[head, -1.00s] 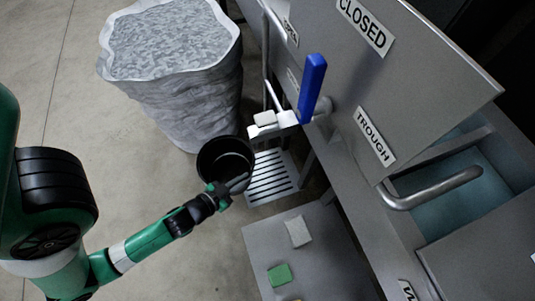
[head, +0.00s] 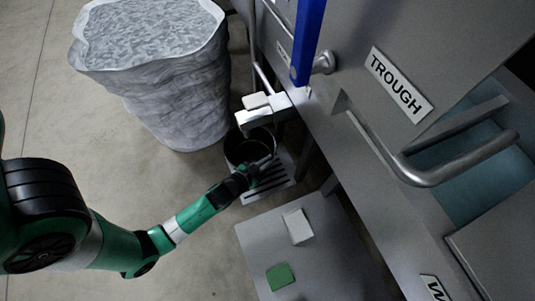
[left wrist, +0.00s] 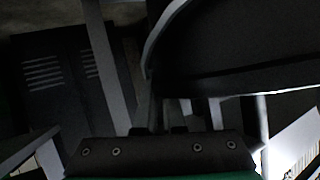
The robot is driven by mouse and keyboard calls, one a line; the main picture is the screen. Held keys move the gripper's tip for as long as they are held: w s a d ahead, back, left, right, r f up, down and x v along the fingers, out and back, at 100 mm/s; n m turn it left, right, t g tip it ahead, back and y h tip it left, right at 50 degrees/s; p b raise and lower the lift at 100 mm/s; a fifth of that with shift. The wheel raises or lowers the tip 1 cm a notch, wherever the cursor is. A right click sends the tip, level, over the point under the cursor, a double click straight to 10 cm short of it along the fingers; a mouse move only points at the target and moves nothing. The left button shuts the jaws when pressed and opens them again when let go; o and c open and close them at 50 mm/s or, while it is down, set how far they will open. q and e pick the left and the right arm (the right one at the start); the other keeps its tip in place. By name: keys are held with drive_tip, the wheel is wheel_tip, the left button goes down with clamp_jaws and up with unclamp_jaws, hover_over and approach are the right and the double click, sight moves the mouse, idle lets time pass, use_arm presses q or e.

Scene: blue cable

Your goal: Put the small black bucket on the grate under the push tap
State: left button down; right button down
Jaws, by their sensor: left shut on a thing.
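The small black bucket (head: 234,150) is in the middle of the head view, partly under the white push tap (head: 262,110), which hides part of its far rim. My left gripper (head: 254,172) is shut on the near side of the bucket. The slatted grate (head: 279,179) shows below and to the right of the bucket, partly hidden by bucket and gripper. I cannot tell whether the bucket touches the grate. In the left wrist view the bucket (left wrist: 240,50) is a large dark curved shape at upper right. My right gripper is not in view.
A large grey sack-like bin (head: 165,85) stands left of the tap. A low grey table (head: 325,250) with a white block (head: 297,226) and a green sponge (head: 280,276) lies nearer. The metal trough unit (head: 400,190) with a blue handle (head: 308,40) fills the right side.

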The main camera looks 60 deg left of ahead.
use_arm(q)
drive_tip(key=shift+s+f, duration=0.1)
drive_tip(key=shift+f, duration=0.3)
drive_tip(key=c, duration=1.5)
unclamp_jaws()
drive_tip(key=shift+f, duration=0.2)
drive_tip(key=o, duration=0.5)
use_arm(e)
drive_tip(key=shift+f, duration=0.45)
use_arm(q)
drive_tip(key=shift+r, duration=0.25)
drive_tip(key=p+v, duration=0.1)
drive_tip(key=v, duration=1.1)
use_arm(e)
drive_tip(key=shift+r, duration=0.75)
